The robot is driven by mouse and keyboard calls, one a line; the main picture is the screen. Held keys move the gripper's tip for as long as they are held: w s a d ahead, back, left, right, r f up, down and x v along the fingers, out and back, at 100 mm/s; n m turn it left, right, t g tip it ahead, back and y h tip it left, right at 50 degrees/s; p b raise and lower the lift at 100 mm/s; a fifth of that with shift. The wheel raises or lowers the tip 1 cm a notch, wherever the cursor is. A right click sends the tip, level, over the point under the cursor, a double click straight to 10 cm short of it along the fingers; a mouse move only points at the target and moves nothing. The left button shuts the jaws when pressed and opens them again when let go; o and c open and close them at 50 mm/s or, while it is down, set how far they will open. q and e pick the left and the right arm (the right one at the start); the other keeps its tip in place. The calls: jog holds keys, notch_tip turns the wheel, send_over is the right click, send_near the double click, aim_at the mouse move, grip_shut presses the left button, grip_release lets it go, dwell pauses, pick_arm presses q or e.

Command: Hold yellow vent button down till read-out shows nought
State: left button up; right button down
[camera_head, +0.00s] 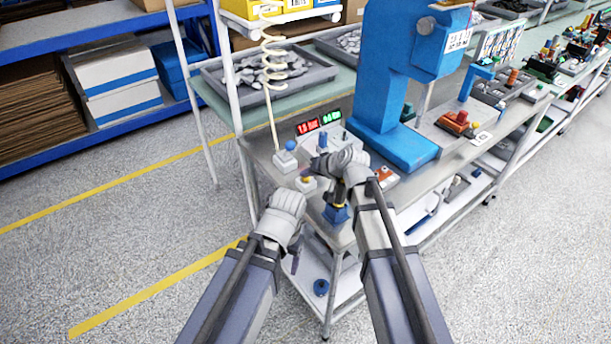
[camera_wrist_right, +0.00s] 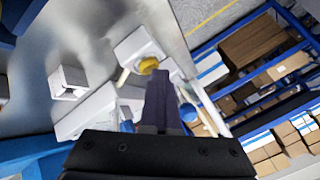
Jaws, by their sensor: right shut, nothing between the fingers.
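The yellow vent button (camera_wrist_right: 148,65) sits on a small white box (camera_wrist_right: 136,46) in the right wrist view. In the head view the button (camera_head: 307,180) shows small at the bench's front left. My right gripper (camera_wrist_right: 158,76) is shut and empty, its dark tip right at the button's edge; I cannot tell whether it presses. The read-out (camera_head: 307,127) glows red and seems to show 1.5 bar, with a green display (camera_head: 331,117) beside it.
A blue-topped white box (camera_head: 287,158) stands behind the vent button. A tall blue press (camera_head: 385,95) stands to the right on the bench (camera_head: 430,178). A coiled cream hose (camera_head: 272,75) hangs at the left. Open floor lies left of the bench.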

aim_at(309, 178)
jog(key=shift+s+d+f, duration=0.15)
jog(key=shift+w+r+p, duration=0.25)
jog(key=shift+r+p, duration=0.15)
jog(key=shift+p, duration=0.3)
jog(key=shift+w+r+p, duration=0.2)
jog(key=shift+r+p, duration=0.3)
jog(key=shift+r, duration=0.15)
notch_tip(309, 178, up, 5)
jog(key=p, duration=0.5)
